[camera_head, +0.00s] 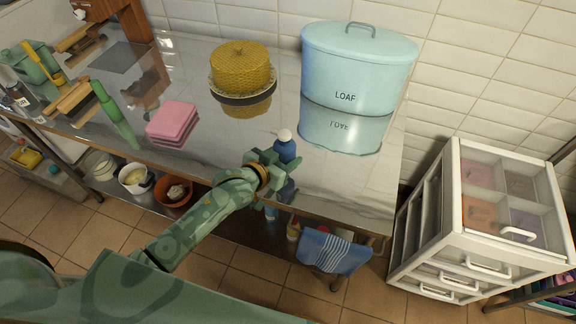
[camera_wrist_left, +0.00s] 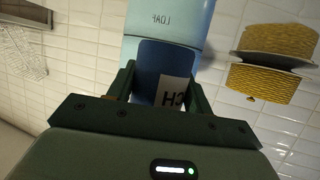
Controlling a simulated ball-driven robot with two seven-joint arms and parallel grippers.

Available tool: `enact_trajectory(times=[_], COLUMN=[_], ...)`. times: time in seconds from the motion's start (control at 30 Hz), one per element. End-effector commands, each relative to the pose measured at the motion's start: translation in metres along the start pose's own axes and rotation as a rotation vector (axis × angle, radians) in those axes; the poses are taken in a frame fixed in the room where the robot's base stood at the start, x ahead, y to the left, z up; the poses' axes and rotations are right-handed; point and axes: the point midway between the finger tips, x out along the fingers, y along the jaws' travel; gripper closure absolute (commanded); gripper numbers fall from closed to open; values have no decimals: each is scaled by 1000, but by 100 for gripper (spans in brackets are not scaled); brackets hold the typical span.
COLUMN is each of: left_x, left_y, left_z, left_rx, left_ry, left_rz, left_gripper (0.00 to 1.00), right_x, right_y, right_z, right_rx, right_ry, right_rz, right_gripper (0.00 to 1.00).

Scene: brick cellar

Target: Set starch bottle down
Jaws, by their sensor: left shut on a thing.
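The starch bottle (camera_head: 285,149) is blue with a white cap, and it stands upright in my left gripper (camera_head: 272,165) at the front of the shiny counter (camera_head: 225,140). In the left wrist view the bottle (camera_wrist_left: 160,72) sits between the two green fingers (camera_wrist_left: 160,88), with part of its white label showing. The left gripper is shut on it. The bottle's base is hidden behind the gripper in the head view, so I cannot tell whether it touches the counter. My right gripper is not in view.
A pale blue LOAF bin (camera_head: 358,75) stands behind and right of the bottle. A yellow cake-like item (camera_head: 240,68) and folded pink cloths (camera_head: 172,121) are farther left. A striped blue towel (camera_head: 333,251) hangs below the counter's front edge. Counter around the bottle is clear.

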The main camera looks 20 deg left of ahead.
Motion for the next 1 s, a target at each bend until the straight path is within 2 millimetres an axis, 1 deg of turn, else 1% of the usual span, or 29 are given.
enact_trajectory(times=[0.13, 0.2, 0.3, 0.37, 0.63, 0.77, 0.8, 0.83, 0.87, 1.0], left_x=[14, 25, 29, 31, 31, 32, 32, 32, 32, 32], left_y=[0, -1, 0, -1, -1, -1, -1, -1, -1, -1], left_z=[7, 14, 29, 33, 34, 38, 38, 38, 38, 37], left_rx=[-1, 0, -1, -1, 0, 0, 1, 1, 1, 0], left_ry=[2, 1, -1, 1, 3, 2, 1, 1, 1, 1], left_rz=[0, 0, 1, 0, 0, 0, 0, 0, 0, 0], left_gripper=[75, 75, 75, 75, 75, 75, 41, 33, 28, 28], right_x=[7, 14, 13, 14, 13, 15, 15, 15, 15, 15], right_y=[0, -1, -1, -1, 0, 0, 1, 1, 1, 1], right_z=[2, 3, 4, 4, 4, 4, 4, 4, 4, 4], right_rx=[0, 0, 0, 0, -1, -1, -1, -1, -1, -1], right_ry=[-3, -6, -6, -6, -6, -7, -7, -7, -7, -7], right_rz=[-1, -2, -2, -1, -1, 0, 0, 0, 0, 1], right_gripper=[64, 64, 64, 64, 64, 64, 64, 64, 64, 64])
